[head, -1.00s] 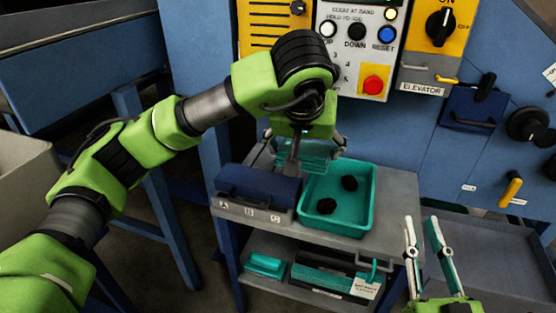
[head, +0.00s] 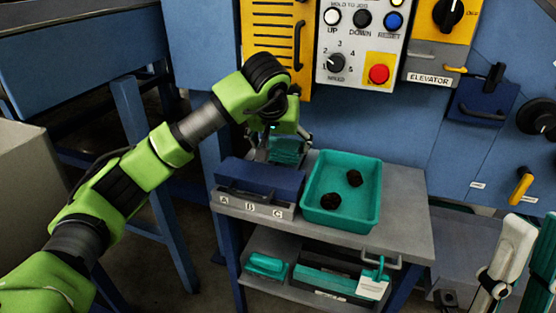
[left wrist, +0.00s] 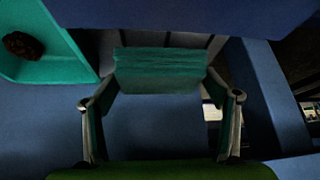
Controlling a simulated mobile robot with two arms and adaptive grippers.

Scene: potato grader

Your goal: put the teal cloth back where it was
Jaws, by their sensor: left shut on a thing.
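The teal cloth (head: 286,153) is a folded block held between the fingertips of my left gripper (head: 280,142). In the head view it is behind the dark blue block on the A-B-C rack, partly hidden by the gripper. In the left wrist view the cloth (left wrist: 160,70) spans the gap between the two fingers, with dark slots beyond it. I cannot tell whether it touches anything below. My right gripper (head: 536,226) is at the right edge, empty, its white and teal fingers apart.
A grey cart (head: 405,215) carries a teal tray (head: 372,205) with two dark lumps and the grey A-B-C rack (head: 232,207) with its blue block (head: 265,178). The lower shelf holds teal items (head: 267,265). The blue machine with its control panel (head: 358,50) stands behind.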

